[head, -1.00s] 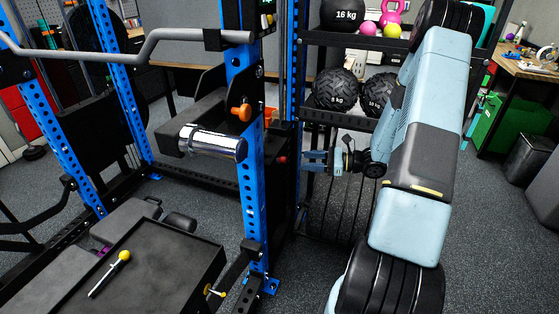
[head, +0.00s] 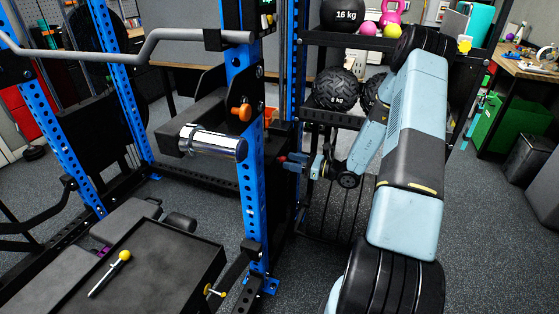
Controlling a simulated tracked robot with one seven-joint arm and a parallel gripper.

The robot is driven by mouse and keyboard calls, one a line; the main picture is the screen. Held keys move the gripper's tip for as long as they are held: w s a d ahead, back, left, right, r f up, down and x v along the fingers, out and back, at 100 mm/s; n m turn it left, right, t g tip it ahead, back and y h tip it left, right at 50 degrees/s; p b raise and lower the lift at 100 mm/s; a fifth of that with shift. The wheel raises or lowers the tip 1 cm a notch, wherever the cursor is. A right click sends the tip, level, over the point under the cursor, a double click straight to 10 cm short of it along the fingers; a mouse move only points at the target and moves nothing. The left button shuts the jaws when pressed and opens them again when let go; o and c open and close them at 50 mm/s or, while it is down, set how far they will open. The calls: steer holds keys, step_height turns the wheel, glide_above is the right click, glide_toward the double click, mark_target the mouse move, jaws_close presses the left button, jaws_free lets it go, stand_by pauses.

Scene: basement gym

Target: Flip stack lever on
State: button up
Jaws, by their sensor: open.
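A small red knob (head: 282,158) shows behind the blue rack upright, on a dark part of the machine. It looks like the end of the stack lever, but the lever's shaft and position are too small and dark to make out. My gripper (head: 293,163) points left at the red knob, with its fingers open. The fingertips are close beside the knob in the picture. I cannot tell whether they touch it or surround it.
A blue upright (head: 254,195) stands left of my gripper, with an orange knob (head: 241,112) and a chrome sleeve (head: 212,142). A shelf holds a ball (head: 337,88) behind my arm. A black bench-like platform (head: 150,265) is lower left. Open floor lies right.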

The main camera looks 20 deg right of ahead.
mark_target(281, 158)
steer(key=shift+x, duration=2.45)
steer(key=shift+c, duration=0.2)
